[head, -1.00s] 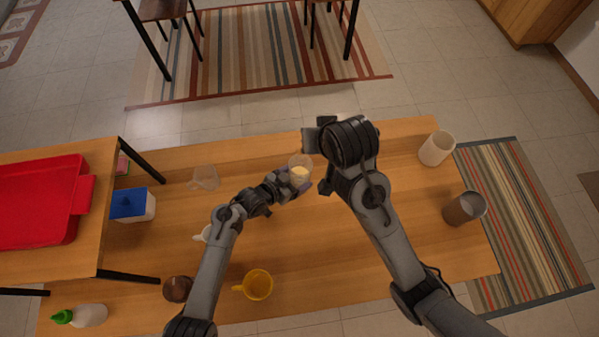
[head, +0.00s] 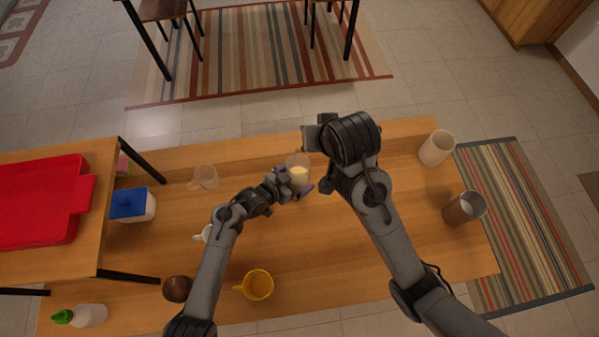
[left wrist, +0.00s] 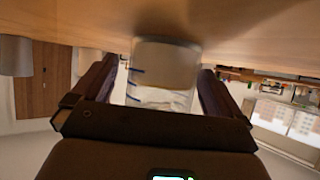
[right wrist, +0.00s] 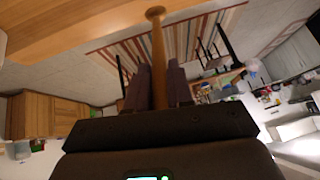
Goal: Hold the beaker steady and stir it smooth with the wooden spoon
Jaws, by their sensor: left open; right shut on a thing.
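The clear beaker (head: 298,173) holds pale yellow contents and stands near the table's middle. My left gripper (left wrist: 155,78) is open, with the beaker (left wrist: 165,68) between its spread fingers; blue marks show on the glass. In the head view my left gripper (head: 294,187) is at the beaker's near side. My right gripper (right wrist: 158,78) is shut on the wooden spoon (right wrist: 157,42), whose rounded end points away from the fingers. In the head view my right arm hides the spoon. The right wrist view does not show the beaker.
On the wooden table (head: 330,270) stand a clear mug (head: 205,178), a yellow mug (head: 257,284), a brown pot (head: 177,289), a blue-lidded box (head: 133,206), a white cup (head: 436,148) and a grey canister (head: 463,208). A red tray (head: 45,200) is left.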

